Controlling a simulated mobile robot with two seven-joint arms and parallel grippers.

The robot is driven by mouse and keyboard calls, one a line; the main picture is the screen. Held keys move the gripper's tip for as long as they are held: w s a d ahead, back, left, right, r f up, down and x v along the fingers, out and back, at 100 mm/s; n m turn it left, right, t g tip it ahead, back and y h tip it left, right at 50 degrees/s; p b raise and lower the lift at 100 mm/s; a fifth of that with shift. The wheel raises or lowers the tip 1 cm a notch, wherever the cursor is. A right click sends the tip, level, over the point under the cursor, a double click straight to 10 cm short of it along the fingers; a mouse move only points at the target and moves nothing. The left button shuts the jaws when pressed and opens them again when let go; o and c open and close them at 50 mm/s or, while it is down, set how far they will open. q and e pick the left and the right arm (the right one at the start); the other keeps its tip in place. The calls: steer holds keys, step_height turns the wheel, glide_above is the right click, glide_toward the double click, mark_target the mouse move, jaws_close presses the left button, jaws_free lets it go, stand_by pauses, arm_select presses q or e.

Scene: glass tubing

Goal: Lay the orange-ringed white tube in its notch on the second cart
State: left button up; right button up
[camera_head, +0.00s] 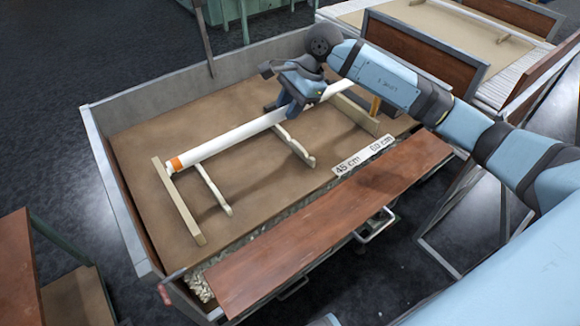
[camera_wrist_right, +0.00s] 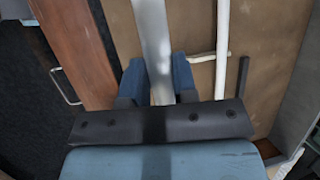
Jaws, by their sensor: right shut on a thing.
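A long white tube (camera_head: 235,137) with an orange ring (camera_head: 177,163) at its left end stretches diagonally over the near cart's brown bed (camera_head: 240,205). My right gripper (camera_head: 290,98) is at this tube toward its right part. In the right wrist view its fingers (camera_wrist_right: 159,82) are shut on a pale tube (camera_wrist_right: 155,35). Pale wooden supports, one (camera_head: 212,188) and another (camera_head: 294,146), reach from the tube line toward the near side. I cannot tell whether the tube rests in their notches. My left gripper is out of view.
A thinner-looking white rod (camera_wrist_right: 221,45) runs parallel beside the held tube in the wrist view. A label strip (camera_head: 362,157) reads 45 cm and 60 cm. A red-brown board (camera_head: 330,225) edges the near side. Another cart (camera_head: 450,27) stands at upper right.

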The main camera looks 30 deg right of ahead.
arm_select(q)
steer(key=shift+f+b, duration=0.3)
steer(key=shift+b, duration=0.05)
arm_select(e)
step_height(320, 180, down, 18)
arm_select(q)
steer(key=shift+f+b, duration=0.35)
steer(key=shift+b, duration=0.35)
arm_select(e)
steer(key=shift+f, duration=0.65)
steer(key=o, duration=0.9)
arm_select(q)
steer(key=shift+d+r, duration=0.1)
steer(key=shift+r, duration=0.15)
arm_select(e)
steer(key=shift+o, duration=0.2)
steer(key=shift+r, duration=0.1)
steer(key=shift+r+p, duration=0.3)
steer(key=shift+p, duration=0.15)
arm_select(q)
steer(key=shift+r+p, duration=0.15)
steer(key=shift+p, duration=0.25)
arm_select(e)
steer(key=v, duration=1.2)
steer(key=shift+r, duration=0.3)
